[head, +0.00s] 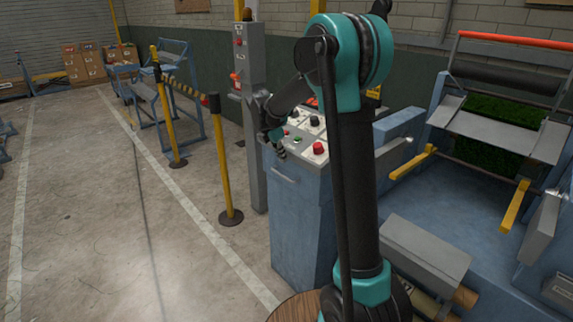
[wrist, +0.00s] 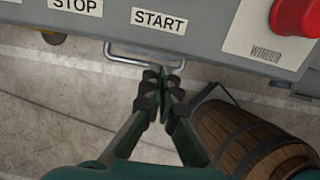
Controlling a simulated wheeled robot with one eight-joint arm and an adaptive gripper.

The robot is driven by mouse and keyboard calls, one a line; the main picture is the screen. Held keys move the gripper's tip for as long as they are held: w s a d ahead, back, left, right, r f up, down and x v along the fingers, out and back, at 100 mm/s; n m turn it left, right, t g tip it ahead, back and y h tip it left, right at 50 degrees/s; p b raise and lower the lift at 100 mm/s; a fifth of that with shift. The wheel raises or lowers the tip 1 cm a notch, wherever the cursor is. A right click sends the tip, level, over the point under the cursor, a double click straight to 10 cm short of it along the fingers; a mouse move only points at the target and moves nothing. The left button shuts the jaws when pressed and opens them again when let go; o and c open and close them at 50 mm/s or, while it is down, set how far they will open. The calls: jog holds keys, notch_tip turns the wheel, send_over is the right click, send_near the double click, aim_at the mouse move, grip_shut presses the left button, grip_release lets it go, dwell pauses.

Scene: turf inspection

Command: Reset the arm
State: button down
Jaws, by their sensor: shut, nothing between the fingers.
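My arm rises on the right of the head view and bends down to the left at its teal elbow. My gripper (head: 279,150) hangs at the left front edge of the blue control cabinet (head: 300,215). In the wrist view my gripper (wrist: 161,76) is shut, its dark fingertips together with nothing between them. The fingertips overlap the cabinet's metal handle (wrist: 120,47) in that view; I cannot tell if they touch it. Beyond them is the grey panel with STOP (wrist: 75,5) and START (wrist: 159,21) labels.
A red button (head: 319,148) stands on the panel; it also shows in the wrist view (wrist: 297,16). A wooden barrel (wrist: 245,140) stands below right of my gripper. Yellow barrier posts (head: 222,165) stand left of the cabinet. A turf machine (head: 500,130) fills the right. Open floor (head: 90,200) lies left.

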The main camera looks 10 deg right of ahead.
jog(key=s+d+f+m+y, duration=0.1)
jog(key=s+d+f+m, duration=0.1)
jog(key=s+m, duration=0.6)
jog(key=s+d+f+m+t+y, duration=0.1)
jog(key=s+d+f+m, duration=0.2)
jog(key=s+m, duration=0.5)
jog(key=s+d+f+m+y, duration=0.1)
jog(key=s+d+f+m, duration=0.2)
jog(key=s+m, duration=0.5)
jog(key=s+f, duration=0.1)
jog(key=s, duration=0.9)
jog(key=shift+f+m+t+y, duration=0.25)
jog(key=shift+m+t+y, duration=0.05)
jog(key=shift+m+t, duration=0.1)
